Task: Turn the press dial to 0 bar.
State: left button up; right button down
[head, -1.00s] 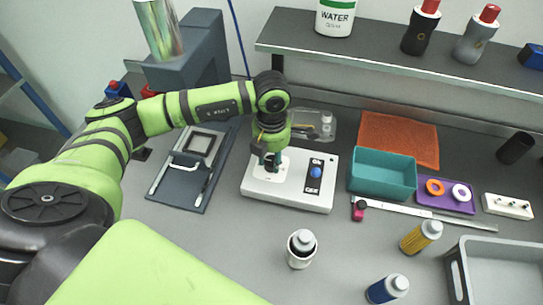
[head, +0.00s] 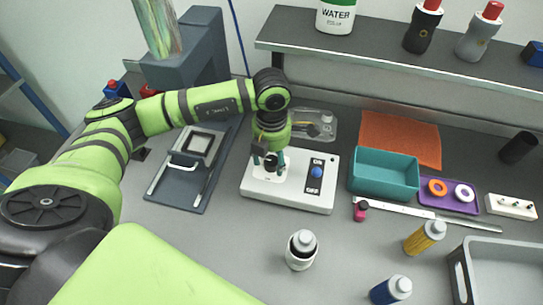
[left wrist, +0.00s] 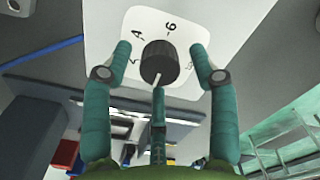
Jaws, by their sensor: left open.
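The press dial, a black round knob (left wrist: 160,62), sits on a white plate (left wrist: 110,20) with printed marks in the left wrist view. A 4 and a 6 are readable above it; other marks are partly hidden. A pale line runs from the knob toward the bottom of that view. My left gripper (left wrist: 162,55) is open, with one teal finger on each side of the knob and visible gaps between. In the head view, my left gripper (head: 269,160) is over the left part of the white control box (head: 290,203). My right gripper is not in view.
A blue button (head: 316,172) marked ON and OFF is right of the dial. The press (head: 190,55) stands behind left. A teal bin (head: 385,180), purple tray (head: 452,208) and several bottles, including a white one (head: 301,255), lie right and front. A shelf (head: 390,60) overhangs the back.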

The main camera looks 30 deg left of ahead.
aim_at(272, 161)
pick_arm(q)
notch_tip(272, 161, up, 12)
dwell(0.5)
dwell(0.3)
